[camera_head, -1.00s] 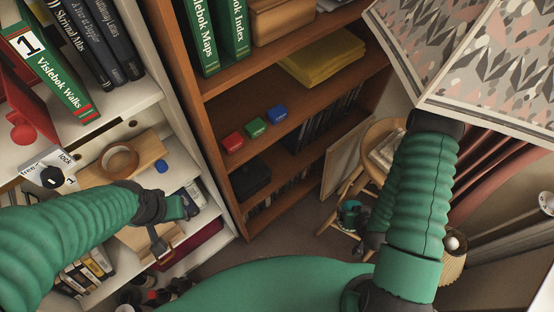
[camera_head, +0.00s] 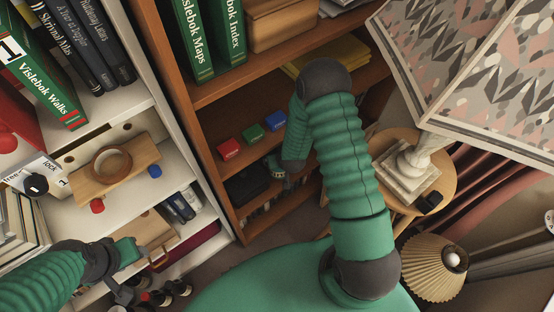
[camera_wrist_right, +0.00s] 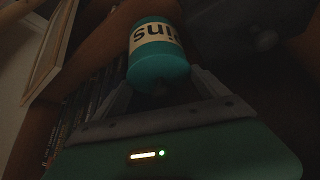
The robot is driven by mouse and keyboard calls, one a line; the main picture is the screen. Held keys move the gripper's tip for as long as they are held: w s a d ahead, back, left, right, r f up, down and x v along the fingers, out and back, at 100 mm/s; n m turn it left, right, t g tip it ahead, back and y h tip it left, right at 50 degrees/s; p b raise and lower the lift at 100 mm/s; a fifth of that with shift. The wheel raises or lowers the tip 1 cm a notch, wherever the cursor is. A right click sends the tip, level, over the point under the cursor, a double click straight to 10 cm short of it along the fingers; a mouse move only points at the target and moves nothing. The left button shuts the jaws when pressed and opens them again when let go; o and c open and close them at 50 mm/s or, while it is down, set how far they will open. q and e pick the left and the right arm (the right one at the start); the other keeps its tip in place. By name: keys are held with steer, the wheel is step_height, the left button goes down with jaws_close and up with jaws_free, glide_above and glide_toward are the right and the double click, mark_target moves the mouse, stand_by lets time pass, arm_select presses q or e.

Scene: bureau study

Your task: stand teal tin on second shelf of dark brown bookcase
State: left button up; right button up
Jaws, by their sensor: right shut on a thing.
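The teal tin (camera_wrist_right: 158,68) with a cream label sits between the two fingers of my right gripper (camera_wrist_right: 160,88) in the right wrist view, its lettering upside down there. In the head view my right gripper (camera_head: 280,172) is low in front of the brown bookcase (camera_head: 185,110), by the lower shelf openings; the tin is small and mostly hidden there. My left gripper (camera_head: 132,268) is open and empty, before the white shelf unit at left.
A round stool (camera_head: 440,185) with a lamp base stands right; a patterned lampshade (camera_head: 470,70) overhangs.

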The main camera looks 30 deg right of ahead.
mark_target(275, 174)
steer(key=shift+w, duration=0.55)
steer(key=shift+w+d+f, duration=0.1)
steer(key=shift+w, duration=0.1)
steer(key=f, duration=0.1)
steer(key=f+b, duration=0.1)
steer(key=f, duration=0.1)
steer(key=shift+d+f, duration=0.25)
steer(key=shift+f, duration=0.15)
steer(key=shift+r, duration=0.1)
steer(key=shift+c, duration=0.6)
arm_select(q)
steer(key=shift+d+f, duration=0.25)
steer(key=shift+f, duration=0.4)
arm_select(e)
steer(key=shift+a, duration=0.2)
steer(key=o, duration=1.6)
steer(key=shift+o, duration=0.6)
arm_select(q)
steer(key=shift+d, duration=0.1)
arm_select(e)
steer(key=shift+d, duration=0.1)
